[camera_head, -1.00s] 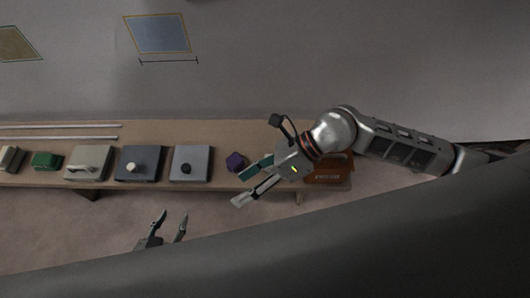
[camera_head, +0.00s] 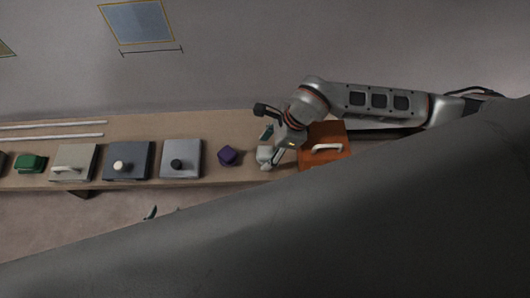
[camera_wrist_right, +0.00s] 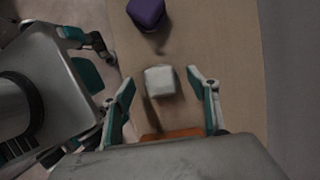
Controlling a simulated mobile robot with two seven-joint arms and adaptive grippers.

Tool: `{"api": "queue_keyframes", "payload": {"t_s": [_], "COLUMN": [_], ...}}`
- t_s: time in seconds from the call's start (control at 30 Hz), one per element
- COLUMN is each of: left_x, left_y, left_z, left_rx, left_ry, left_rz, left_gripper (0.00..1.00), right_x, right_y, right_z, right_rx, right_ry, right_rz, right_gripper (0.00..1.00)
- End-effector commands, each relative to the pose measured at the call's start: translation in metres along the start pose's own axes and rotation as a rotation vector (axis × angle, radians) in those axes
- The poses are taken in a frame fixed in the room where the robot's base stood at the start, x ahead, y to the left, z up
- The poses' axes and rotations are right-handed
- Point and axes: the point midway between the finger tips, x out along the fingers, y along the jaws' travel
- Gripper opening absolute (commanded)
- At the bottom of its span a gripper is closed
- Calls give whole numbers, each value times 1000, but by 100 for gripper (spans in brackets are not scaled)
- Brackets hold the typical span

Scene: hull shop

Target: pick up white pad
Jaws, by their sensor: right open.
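The white pad (camera_wrist_right: 160,80) is a small pale block on the brown bench, between and slightly beyond the fingers of my right gripper (camera_wrist_right: 161,79) in the right wrist view. A gap shows on each side of it. In the head view the pad (camera_head: 263,154) is partly hidden by my right gripper (camera_head: 268,149), which is open and points down over the bench. My left gripper (camera_head: 164,212) is open in front of the bench, with only its fingertips showing above a dark grey shape.
A purple block (camera_head: 228,156) lies left of the pad and an orange box (camera_head: 324,145) with a white handle right of it. Further left are a grey box (camera_head: 181,159), a dark box (camera_head: 128,161), a beige box (camera_head: 73,163) and a green object (camera_head: 30,164).

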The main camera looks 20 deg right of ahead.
Motion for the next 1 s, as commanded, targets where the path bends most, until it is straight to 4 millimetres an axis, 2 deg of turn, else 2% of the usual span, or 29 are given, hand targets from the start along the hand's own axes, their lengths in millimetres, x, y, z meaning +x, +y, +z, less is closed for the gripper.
{"api": "queue_keyframes", "payload": {"t_s": [0.1,0.37,0.4,0.5,0.57,1.0], "left_x": [1,0,0,0,0,2], "left_y": [-1,-2,-2,-3,-3,-1], "left_z": [4,-2,-2,-3,-3,-2], "left_rx": [2,4,4,4,4,4], "left_ry": [-4,5,6,7,7,4], "left_rz": [-2,-5,-5,-5,-5,-2], "left_gripper": [37,37,37,37,37,37], "right_x": [14,16,15,15,15,10], "right_y": [1,0,0,0,0,-1], "right_z": [-2,-1,-1,-1,-1,1], "right_rx": [3,2,2,2,2,1], "right_ry": [1,1,1,1,1,-1], "right_rz": [3,0,0,0,1,-1], "right_gripper": [59,59,56,30,17,17]}}
